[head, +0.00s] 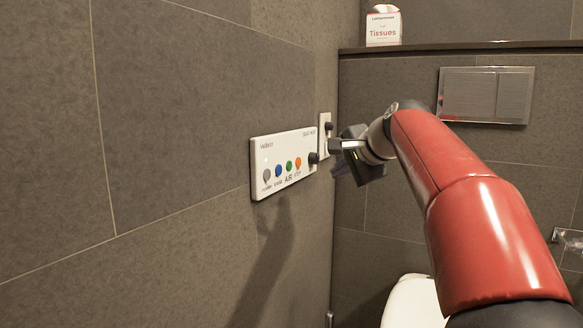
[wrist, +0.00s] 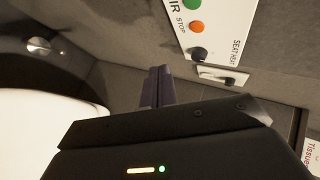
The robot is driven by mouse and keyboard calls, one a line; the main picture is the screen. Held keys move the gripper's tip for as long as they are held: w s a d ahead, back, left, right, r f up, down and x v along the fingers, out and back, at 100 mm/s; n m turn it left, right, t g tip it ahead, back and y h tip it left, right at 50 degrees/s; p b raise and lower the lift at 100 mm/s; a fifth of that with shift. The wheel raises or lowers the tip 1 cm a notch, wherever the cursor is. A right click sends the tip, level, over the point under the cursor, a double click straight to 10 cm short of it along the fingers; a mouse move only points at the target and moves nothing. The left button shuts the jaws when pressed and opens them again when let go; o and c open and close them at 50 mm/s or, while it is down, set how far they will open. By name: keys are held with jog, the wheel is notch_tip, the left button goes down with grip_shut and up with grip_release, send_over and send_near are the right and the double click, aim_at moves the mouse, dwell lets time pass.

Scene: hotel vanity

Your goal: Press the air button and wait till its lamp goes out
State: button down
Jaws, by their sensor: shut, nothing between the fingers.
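A white control panel (head: 262,146) is fixed to the tiled left wall in the head view. Its row holds a grey, a blue, a green and an orange button. The green button (head: 290,166) has the AIR label under it; part of it shows at the top edge of the wrist view (wrist: 173,3). I cannot make out whether a lamp is lit. My gripper (head: 340,169) is to the right of the panel, clear of the buttons. In the wrist view its dark fingers (wrist: 157,86) are together and empty, below and left of the panel's corner.
A black knob (head: 313,158) marked SEAT HEAT sits at the panel's right end. A small white plate (head: 325,136) with a dark knob is beyond it. A tissue box (head: 383,26) stands on the ledge, above a flush plate (head: 486,94). A white toilet (head: 413,303) is below my arm.

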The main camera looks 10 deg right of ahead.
aim_at(289, 166)
jog(key=w+a+p, duration=0.2)
jog(key=w+a, duration=0.3)
jog(key=a, duration=0.2)
dwell(0.3)
jog(key=shift+w+a+p, duration=0.1)
jog(key=shift+a+p, duration=0.05)
jog(key=shift+p, duration=0.25)
dwell(1.5)
jog(key=shift+w+a, duration=0.2)
jog(key=shift+a, duration=0.05)
jog(key=shift+w+a+p, duration=0.25)
jog(key=shift+a+p, duration=0.05)
jog(key=shift+p, duration=0.3)
dwell(0.4)
dwell(0.3)
jog(key=shift+s+d, duration=0.5)
jog(key=shift+d, duration=0.15)
